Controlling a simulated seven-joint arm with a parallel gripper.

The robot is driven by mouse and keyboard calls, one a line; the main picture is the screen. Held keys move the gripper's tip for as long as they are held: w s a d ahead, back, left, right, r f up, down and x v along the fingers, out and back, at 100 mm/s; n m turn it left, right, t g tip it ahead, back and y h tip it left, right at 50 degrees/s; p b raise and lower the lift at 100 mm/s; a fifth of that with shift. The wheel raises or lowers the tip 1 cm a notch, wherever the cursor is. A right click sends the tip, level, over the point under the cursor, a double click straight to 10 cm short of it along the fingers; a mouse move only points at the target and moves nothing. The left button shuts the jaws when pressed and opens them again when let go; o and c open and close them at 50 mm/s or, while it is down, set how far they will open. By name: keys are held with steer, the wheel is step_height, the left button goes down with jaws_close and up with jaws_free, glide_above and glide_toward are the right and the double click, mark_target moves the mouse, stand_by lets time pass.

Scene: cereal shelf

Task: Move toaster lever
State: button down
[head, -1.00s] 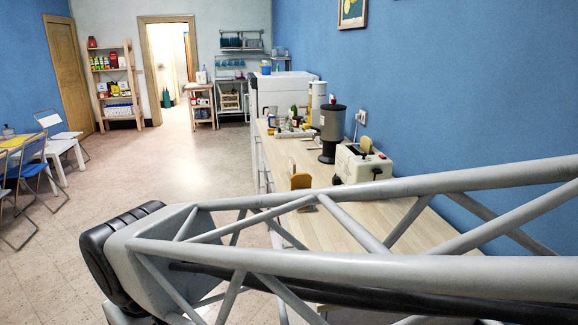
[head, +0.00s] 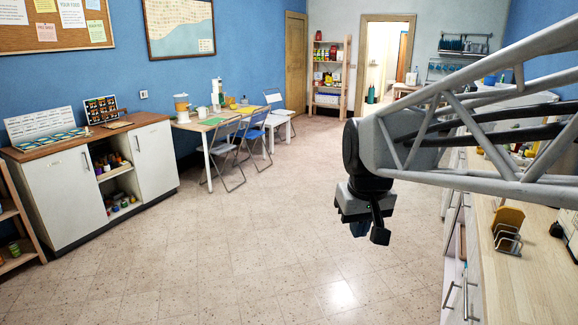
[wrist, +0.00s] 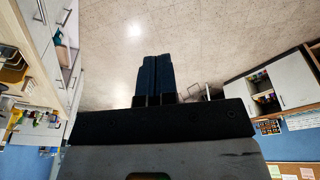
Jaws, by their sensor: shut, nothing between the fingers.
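The white toaster (head: 572,222) is cut off by the right edge of the head view, on the wooden counter (head: 510,285). A dark knob (head: 557,229), apparently its lever, shows at its left side. My gripper (head: 360,229) hangs over the open floor, left of the counter and well apart from the toaster. In the wrist view its two dark blue fingers (wrist: 156,75) are closed together and empty, over the floor. I cannot make out the toaster in the wrist view.
A toast rack (head: 509,240) with a bread slice (head: 507,217) stands on the counter left of the toaster. Drawer fronts with handles (head: 470,297) line the counter's side. A cabinet (head: 90,185), table and folding chairs stand at the left; the floor between is clear.

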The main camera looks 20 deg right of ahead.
steer(key=w+d+r, duration=0.1)
steer(key=w+d, duration=0.2)
steer(key=d, duration=0.4)
steer(key=w+d+r+m, duration=0.1)
steer(key=w+d+r, duration=0.15)
steer(key=d, duration=0.35)
steer(key=w+d, duration=0.4)
steer(key=d, duration=0.3)
steer(key=d+m+g, duration=0.1)
steer(key=d, duration=2.1)
steer(key=s+d+f, duration=0.3)
steer(key=s+d, duration=0.5)
steer(key=d, duration=0.6)
steer(key=s+d+f+m, duration=0.1)
steer(key=s+d+f, duration=0.1)
steer(key=s+d, duration=0.6)
steer(key=s+d+f+m, duration=0.1)
steer(key=s+d+f, duration=0.2)
steer(key=s+d, duration=0.5)
steer(key=shift+s+d+f, duration=0.1)
steer(key=shift+d+f, duration=0.05)
steer(key=shift+d, duration=3.15)
steer(key=shift+d+f, duration=0.15)
steer(key=shift+d, duration=3.1)
steer(key=shift+s+d, duration=0.25)
steer(key=shift+s, duration=0.05)
steer(key=shift+f, duration=0.25)
